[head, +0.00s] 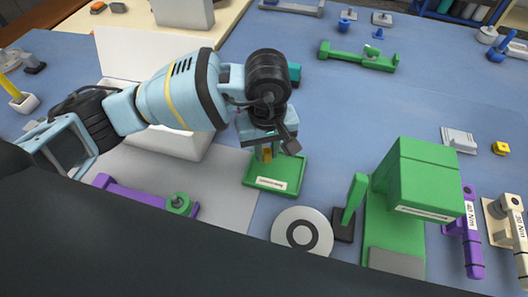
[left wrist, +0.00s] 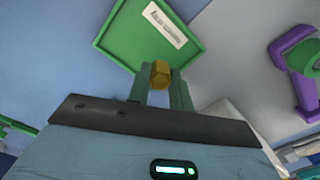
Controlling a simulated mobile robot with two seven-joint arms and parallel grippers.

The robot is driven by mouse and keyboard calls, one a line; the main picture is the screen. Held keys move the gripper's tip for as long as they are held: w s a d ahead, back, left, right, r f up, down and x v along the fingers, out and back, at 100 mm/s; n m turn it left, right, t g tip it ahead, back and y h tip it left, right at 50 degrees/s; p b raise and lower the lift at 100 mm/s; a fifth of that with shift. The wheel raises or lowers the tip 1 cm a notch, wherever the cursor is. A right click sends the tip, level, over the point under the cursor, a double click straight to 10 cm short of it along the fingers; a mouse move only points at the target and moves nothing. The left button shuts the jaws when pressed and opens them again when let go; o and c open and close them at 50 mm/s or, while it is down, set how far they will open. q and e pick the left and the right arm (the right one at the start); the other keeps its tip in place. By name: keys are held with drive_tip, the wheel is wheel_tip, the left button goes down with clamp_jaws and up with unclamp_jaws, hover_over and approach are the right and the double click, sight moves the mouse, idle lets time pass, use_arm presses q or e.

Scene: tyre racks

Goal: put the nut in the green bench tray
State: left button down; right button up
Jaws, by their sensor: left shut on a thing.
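The brass-coloured nut (head: 266,154) is between the fingertips of my left gripper (head: 265,150), which is shut on it. In the left wrist view the nut (left wrist: 160,74) shows at the tips of my left gripper's fingers (left wrist: 161,84). The green bench tray (head: 285,184), a shallow square with a white label, lies on the blue bench beneath the gripper. In the left wrist view the tray (left wrist: 112,42) lies just beyond the nut. I cannot tell whether the nut touches the tray floor. My right gripper is not in view.
A white-and-grey disc (head: 284,222) and a tall green machine (head: 400,180) stand right of the tray. A white box (head: 188,144) stands behind my left arm. A purple tool (head: 130,194) lies left. The blue bench behind the machine is mostly clear.

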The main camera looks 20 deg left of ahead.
sight(264, 155)
use_arm(q)
drive_tip(key=shift+w+a, duration=0.2)
drive_tip(key=shift+w, duration=0.05)
drive_tip(key=shift+w+a+f+p, duration=0.1)
drive_tip(key=shift+w+f+p, duration=0.05)
drive_tip(key=shift+f, duration=0.75)
drive_tip(key=shift+w+a+f+p, duration=0.1)
drive_tip(key=shift+f+p, duration=0.05)
drive_tip(key=shift+f, duration=0.75)
drive_tip(key=shift+f, duration=0.15)
drive_tip(key=c, duration=1.3)
unclamp_jaws()
drive_tip(key=shift+o, duration=0.2)
wheel_tip(264, 155, up, 12)
drive_tip(key=shift+r, duration=0.15)
